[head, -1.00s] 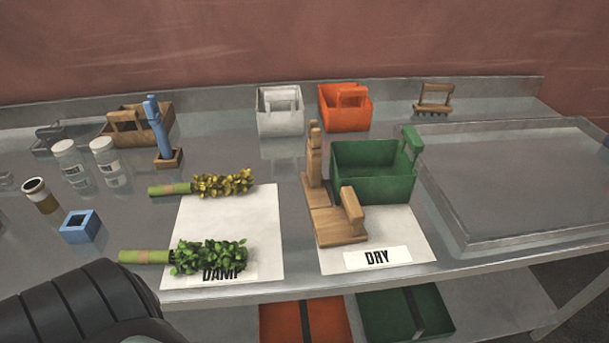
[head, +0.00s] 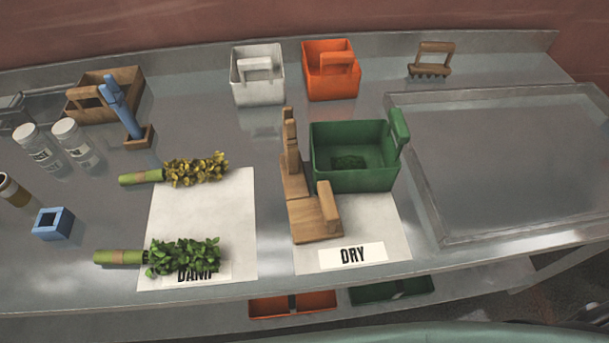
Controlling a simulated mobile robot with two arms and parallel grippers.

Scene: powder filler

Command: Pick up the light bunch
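Two bunches lie on the white sheet labelled DAMP (head: 220,225) on the metal table. The lighter, yellow-leaved bunch (head: 198,169) is at the back of the sheet, its wrapped green stem end (head: 141,178) pointing left past the sheet's edge. The darker green bunch (head: 184,257) is at the front of the sheet and partly covers the label. They lie apart from each other. Neither gripper shows in the head view.
A green basket (head: 354,181) and a wooden stand (head: 316,225) are on the sheet labelled DRY (head: 351,255). White (head: 258,85) and orange (head: 331,82) baskets stand behind. A blue tool (head: 122,105), jars (head: 72,141) and a blue block (head: 53,223) are left. A large tray (head: 500,160) is right.

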